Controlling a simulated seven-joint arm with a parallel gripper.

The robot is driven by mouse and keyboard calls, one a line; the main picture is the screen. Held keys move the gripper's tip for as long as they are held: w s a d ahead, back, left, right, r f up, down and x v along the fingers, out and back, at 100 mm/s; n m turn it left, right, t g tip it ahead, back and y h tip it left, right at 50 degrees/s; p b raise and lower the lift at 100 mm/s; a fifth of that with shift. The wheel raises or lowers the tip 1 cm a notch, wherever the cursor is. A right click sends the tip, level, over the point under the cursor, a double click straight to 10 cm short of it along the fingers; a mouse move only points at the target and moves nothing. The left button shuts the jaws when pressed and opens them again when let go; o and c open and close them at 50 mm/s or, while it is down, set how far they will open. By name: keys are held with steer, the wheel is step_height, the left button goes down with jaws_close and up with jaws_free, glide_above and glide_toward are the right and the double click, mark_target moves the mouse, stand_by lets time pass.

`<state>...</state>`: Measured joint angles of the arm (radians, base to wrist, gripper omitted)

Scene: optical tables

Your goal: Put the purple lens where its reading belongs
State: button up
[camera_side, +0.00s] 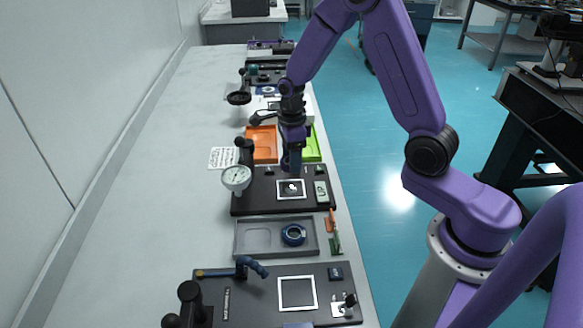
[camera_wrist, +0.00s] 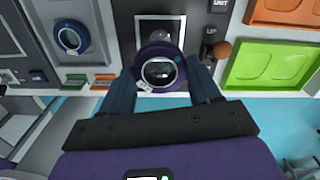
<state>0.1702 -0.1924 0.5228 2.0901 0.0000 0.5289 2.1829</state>
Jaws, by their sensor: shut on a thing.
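My gripper (camera_wrist: 162,78) is shut on the purple lens (camera_wrist: 143,57), a ring with clear glass, held between its two fingers in the wrist view. In the side view my gripper (camera_side: 291,164) points down over the black gauge plate (camera_side: 245,204), by its white-framed square (camera_side: 291,189). I cannot tell whether the lens touches the plate. A round dial gauge (camera_side: 236,177) stands at the plate's left; its reading is too small to make out. An orange tray (camera_side: 262,145) and a green tray (camera_side: 314,147) lie behind the plate; they show empty in the wrist view.
A grey tray (camera_side: 257,239) in front of the plate holds a blue ring lens (camera_side: 293,234). A printed card (camera_side: 223,157) lies left of the orange tray. A nearer black plate (camera_side: 250,300) carries a blue-tipped arm and another white square. The bench's left side is clear.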

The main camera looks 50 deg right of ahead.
steer(key=shift+d+r, duration=0.2)
steer(key=shift+r, duration=0.3)
steer(key=s+d+r+m, duration=0.1)
steer(key=d+m, duration=0.1)
steer(key=d, duration=0.4)
steer(key=s+d+r+m, duration=0.1)
steer(key=s+d+m, duration=0.1)
steer(key=d, duration=0.5)
glide_above(304, 152)
step_height(304, 152, down, 10)
steer(key=shift+r, duration=0.25)
steer(key=shift+w+d+f, duration=0.1)
steer(key=shift+w+f, duration=0.1)
steer(key=shift+f, duration=1.55)
steer(key=shift+f, duration=0.15)
steer(key=o, duration=0.9)
